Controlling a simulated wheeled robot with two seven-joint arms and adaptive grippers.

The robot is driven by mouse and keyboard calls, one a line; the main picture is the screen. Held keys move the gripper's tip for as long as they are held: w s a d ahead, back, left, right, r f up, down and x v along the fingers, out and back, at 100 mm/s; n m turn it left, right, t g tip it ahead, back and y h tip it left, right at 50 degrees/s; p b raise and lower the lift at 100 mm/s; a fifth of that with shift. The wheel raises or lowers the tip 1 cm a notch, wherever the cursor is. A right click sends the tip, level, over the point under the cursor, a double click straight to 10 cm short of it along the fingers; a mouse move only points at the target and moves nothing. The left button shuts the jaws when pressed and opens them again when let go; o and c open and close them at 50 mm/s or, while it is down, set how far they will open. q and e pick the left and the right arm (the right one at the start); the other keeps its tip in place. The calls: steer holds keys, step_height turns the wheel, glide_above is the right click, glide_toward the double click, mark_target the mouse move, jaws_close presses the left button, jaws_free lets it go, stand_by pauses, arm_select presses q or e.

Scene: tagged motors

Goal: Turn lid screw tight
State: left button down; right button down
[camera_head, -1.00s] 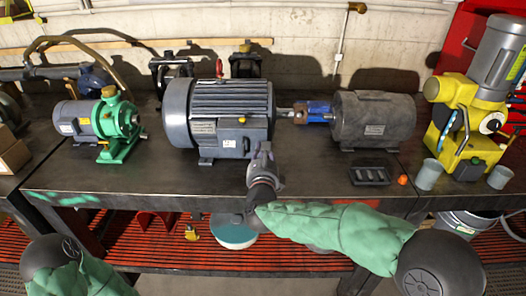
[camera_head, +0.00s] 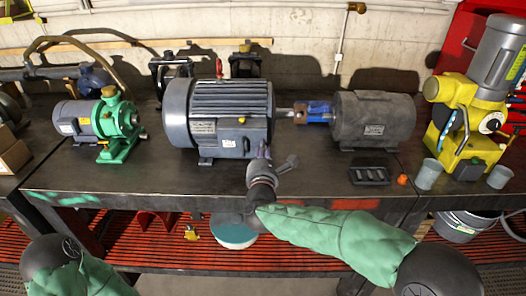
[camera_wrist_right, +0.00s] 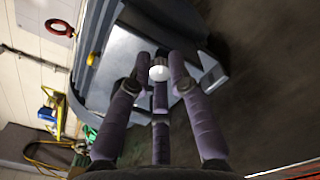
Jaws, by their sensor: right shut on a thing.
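The large grey motor (camera_head: 220,110) stands at the middle of the workbench, with a terminal box (camera_head: 243,137) on its front. My right gripper (camera_head: 265,153) is at the lower front right of this box. In the right wrist view the purple fingers (camera_wrist_right: 160,80) close around a small white round head (camera_wrist_right: 159,73), which I take as the lid screw, against the box's grey face (camera_wrist_right: 125,50). The fingers hide most of the screw. My left gripper is out of view; only part of my left arm shows at the lower left.
A green pump (camera_head: 118,125) stands to the left. A dark grey motor (camera_head: 372,118) joins the shaft on the right. The front left bench top is clear.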

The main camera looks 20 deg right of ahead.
steer(key=shift+a+f+m, duration=0.15)
steer(key=shift+f+m, duration=0.35)
steer(key=shift+m, duration=1)
stand_by(1.5)
steer(key=c, duration=1.1)
jaws_free()
steer(key=shift+s, duration=0.1)
steer(key=shift+c, duration=0.2)
steer(key=shift+r, duration=0.3)
steer(key=v, duration=1.2)
